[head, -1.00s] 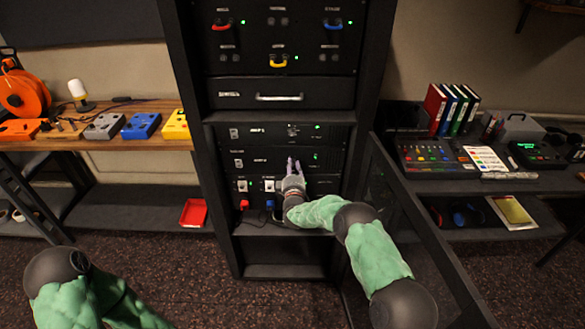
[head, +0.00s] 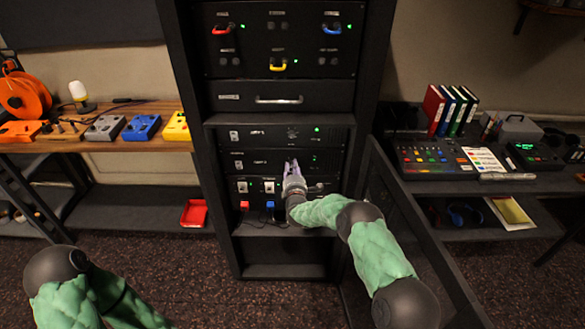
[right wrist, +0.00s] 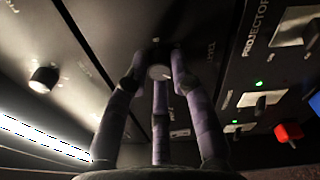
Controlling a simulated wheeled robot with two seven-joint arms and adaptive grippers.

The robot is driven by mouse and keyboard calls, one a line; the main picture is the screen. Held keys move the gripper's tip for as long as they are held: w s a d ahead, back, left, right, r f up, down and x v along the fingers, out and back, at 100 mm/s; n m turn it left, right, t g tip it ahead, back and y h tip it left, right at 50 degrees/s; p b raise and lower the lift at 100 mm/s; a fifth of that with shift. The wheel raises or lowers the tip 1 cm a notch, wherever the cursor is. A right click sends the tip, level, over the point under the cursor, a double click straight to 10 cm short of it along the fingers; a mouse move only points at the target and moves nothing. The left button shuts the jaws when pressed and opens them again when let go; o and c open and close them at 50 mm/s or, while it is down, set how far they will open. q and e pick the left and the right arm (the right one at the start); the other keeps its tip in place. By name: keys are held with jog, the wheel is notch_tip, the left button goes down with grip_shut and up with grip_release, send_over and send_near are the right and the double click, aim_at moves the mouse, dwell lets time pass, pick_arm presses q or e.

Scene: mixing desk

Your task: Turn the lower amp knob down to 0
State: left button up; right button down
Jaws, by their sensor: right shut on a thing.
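My right gripper (head: 292,163) reaches into the middle rack and is at the front of the lower amp (head: 245,161). In the right wrist view its three purple fingers (right wrist: 159,62) are closed around a small round knob (right wrist: 158,73), the lower amp knob. In the head view the gripper hides this knob, and its pointer cannot be read. The upper amp (head: 250,134) sits just above, with its own dark knob (head: 292,132); that knob also shows free in the right wrist view (right wrist: 43,79). My left gripper is out of view; only part of that arm shows at lower left.
Below the lower amp is a panel with switches, a red plug (head: 244,205) and a blue plug (head: 270,205). A drawer (head: 280,98) is above the amps. An open rack door (head: 420,235) stands right of my right arm. Side desks hold pedals and a mixer (head: 430,157).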

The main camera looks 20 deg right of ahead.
jog(key=shift+n, duration=1.1)
jog(key=c, duration=1.1)
grip_release()
jog(key=shift+o, duration=0.2)
jog(key=s+a, duration=0.2)
jog(key=s, duration=0.9)
jog(key=shift+s+a, duration=0.15)
jog(key=shift+s, duration=0.25)
